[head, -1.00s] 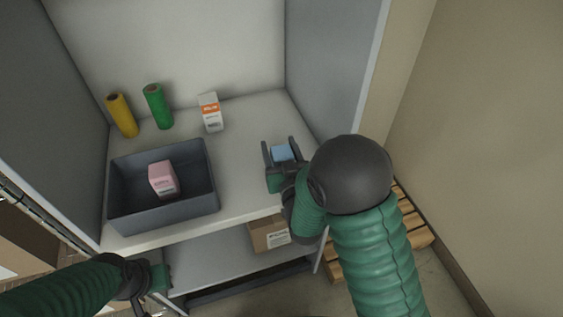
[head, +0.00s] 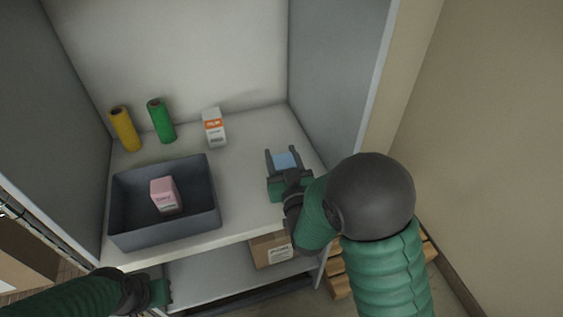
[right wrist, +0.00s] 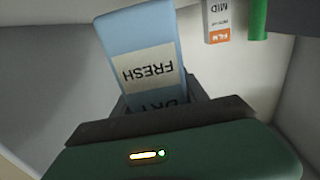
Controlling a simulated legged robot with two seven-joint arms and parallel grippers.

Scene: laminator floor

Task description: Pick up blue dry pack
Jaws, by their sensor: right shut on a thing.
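The blue dry pack (head: 285,160) is between the fingers of my right gripper (head: 284,155), over the right part of the shelf. In the right wrist view the light-blue pack (right wrist: 138,32) stands up out of the jaws, with a pale label reading FRESH and DRY, partly hidden by the gripper. My right gripper is shut on it. Whether the pack touches the shelf cannot be told. My left gripper (head: 160,292) is at the lower left, below the shelf's front edge, and its fingertips are not clear.
A grey bin (head: 118,222) with a pink box (head: 165,195) in it stands on the white shelf (head: 245,190). A yellow roll (head: 125,130), a green roll (head: 161,122) and an orange-white carton (head: 214,128) stand behind. The cabinet's right wall (head: 335,80) is close to my right gripper.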

